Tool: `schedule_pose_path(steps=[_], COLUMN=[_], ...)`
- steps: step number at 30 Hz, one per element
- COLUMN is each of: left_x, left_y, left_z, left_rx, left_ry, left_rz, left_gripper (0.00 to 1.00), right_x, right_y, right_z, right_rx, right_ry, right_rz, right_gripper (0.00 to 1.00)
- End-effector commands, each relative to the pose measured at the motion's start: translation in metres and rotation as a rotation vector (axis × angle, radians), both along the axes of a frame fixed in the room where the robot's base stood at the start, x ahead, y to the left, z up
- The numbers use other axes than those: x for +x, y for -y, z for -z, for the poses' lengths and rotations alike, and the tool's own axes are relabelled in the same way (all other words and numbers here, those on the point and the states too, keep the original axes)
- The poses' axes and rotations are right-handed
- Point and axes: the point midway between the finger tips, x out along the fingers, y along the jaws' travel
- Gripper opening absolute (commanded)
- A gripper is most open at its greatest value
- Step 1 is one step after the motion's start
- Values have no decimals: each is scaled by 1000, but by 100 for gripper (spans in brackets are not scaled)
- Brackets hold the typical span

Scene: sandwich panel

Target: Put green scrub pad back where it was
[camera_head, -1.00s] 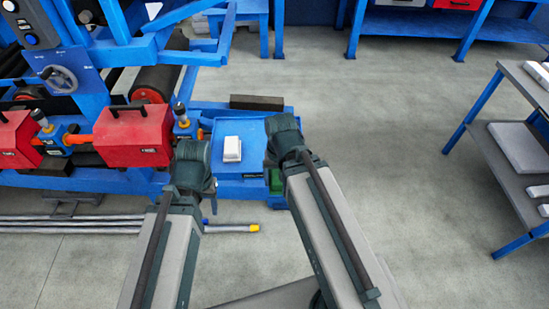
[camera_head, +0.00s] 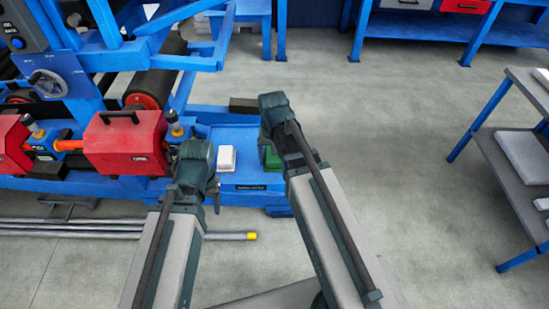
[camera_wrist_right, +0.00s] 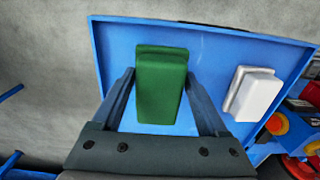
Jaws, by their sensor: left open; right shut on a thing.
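The green scrub pad (camera_wrist_right: 161,85) is between the fingers of my right gripper (camera_wrist_right: 159,76), which is shut on it. In the wrist view the pad is over the blue tray (camera_wrist_right: 115,45); I cannot tell whether it touches the tray floor. In the head view part of the green pad (camera_head: 271,156) shows beside my right wrist, at the right of the blue tray (camera_head: 238,180). A white pad (camera_wrist_right: 252,93) lies on the tray, to the right of the green one in the wrist view. My left gripper (camera_head: 197,160) is open, left of the tray; its fingers are mostly hidden.
A blue machine frame with a red box (camera_head: 126,143) and rollers stands at the left. Metal rods (camera_head: 120,228) lie on the floor in front of it. A grey shelf rack (camera_head: 520,160) stands at the right. The floor between is clear.

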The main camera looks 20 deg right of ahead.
Motion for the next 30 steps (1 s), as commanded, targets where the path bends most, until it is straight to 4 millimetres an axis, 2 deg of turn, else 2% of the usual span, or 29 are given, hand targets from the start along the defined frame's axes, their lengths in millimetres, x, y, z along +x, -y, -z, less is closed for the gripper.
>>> schedule_pose_path(steps=[5,6,11,25,26,29,30], left_x=[0,0,0,0,0,0,0], left_y=[0,0,0,0,0,0,0], left_z=[3,17,38,42,41,40,40], left_rx=[0,0,0,0,0,0,0], left_ry=[0,0,0,0,0,0,0], left_rz=[0,0,0,0,0,0,0], left_gripper=[58,58,58,58,58,58,58], right_x=[24,19,17,17,17,17,17], right_y=[0,-1,-4,-5,-5,-5,-5], right_z=[3,17,38,42,41,40,40], right_rx=[0,0,0,0,0,0,0], right_ry=[0,0,0,0,0,0,0], right_rz=[0,0,1,2,2,2,2], right_gripper=[16,16,16,16,80,98,100])
